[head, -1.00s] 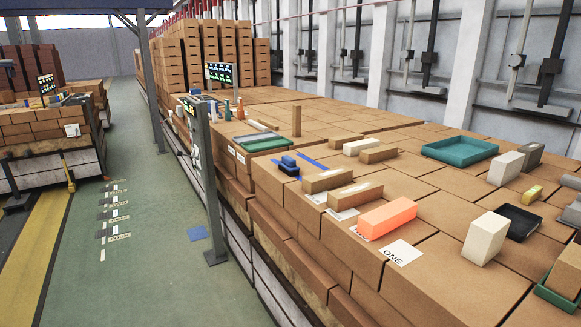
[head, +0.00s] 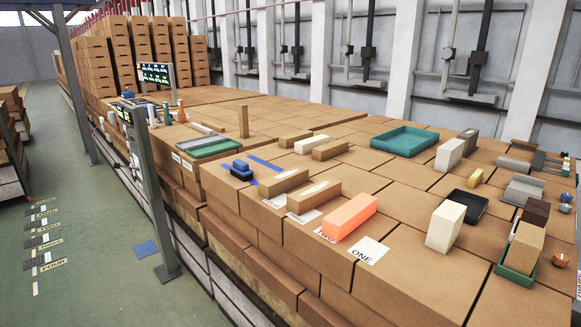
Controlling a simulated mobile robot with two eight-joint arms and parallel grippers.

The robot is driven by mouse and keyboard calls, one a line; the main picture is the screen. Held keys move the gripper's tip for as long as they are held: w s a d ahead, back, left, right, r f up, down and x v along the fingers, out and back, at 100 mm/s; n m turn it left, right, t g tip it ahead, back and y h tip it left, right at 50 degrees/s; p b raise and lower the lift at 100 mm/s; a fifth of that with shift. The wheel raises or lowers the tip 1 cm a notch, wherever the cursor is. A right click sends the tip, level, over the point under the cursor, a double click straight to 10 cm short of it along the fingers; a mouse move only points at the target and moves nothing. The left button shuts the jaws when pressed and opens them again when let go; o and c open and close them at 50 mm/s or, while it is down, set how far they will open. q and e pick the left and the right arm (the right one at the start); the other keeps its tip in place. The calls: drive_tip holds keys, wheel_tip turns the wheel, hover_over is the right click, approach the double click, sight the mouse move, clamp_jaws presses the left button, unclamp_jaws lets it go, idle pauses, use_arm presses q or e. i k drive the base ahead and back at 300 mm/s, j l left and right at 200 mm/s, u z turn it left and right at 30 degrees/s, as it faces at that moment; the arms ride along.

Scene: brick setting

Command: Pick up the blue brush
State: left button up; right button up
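A small dark blue and black object (head: 241,171) sits near the left front edge of the brick-covered surface, beside a flat blue strip (head: 264,164). It may be the blue brush, but it is too small to tell. A small blue item (head: 566,198) also shows at the far right edge, and its shape is unclear. Neither of my grippers is in view.
An orange brick (head: 350,217), tan bricks (head: 283,182) and paper labels (head: 364,250) lie along the front edge. A teal tray (head: 405,142) stands at the back, a black tray (head: 468,203) at right. A grey post (head: 150,190) stands in front at left.

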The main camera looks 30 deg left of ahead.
sight(240, 169)
drive_tip(key=i+j+z, duration=0.1)
drive_tip(key=j+z, duration=0.25)
drive_tip(key=j, duration=0.15)
drive_tip(key=j+z, duration=0.35)
drive_tip(key=j, duration=0.15)
drive_tip(key=j+z, duration=0.3)
drive_tip(key=j, duration=0.75)
drive_tip(key=k+j, duration=0.1)
drive_tip(key=j, duration=0.45)
drive_tip(key=k+j+z, duration=0.1)
drive_tip(key=j, duration=0.45)
